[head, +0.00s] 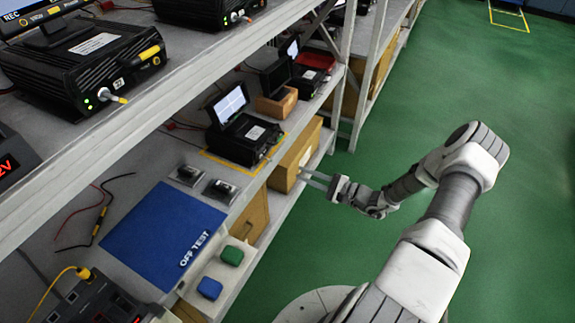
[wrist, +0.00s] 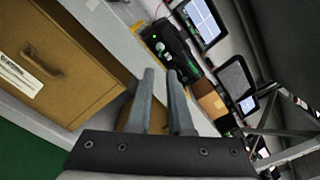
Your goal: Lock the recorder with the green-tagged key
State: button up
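A black recorder (head: 245,137) with a small lit screen sits inside a yellow outline on the middle shelf. In the wrist view, a recorder (wrist: 172,52) with a lit screen stands beyond the fingertips. I cannot make out a key in its front. A green block-like piece (head: 232,255) lies on a white pad at the shelf's front edge; whether it is a key tag is unclear. My gripper (head: 308,178) is in front of the shelf edge, right of the recorder. In the wrist view my gripper (wrist: 161,76) has its fingers apart, with nothing between them.
A blue mat (head: 150,235) marked "OFF TEST" covers the near shelf, with a blue piece (head: 209,288) beside the green one. A cardboard-coloured drawer box (head: 290,165) is under the shelf near my gripper. More recorders (head: 85,60) stand on the upper shelf.

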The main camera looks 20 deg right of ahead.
jog(key=v, duration=0.6)
jog(key=shift+r, duration=0.15)
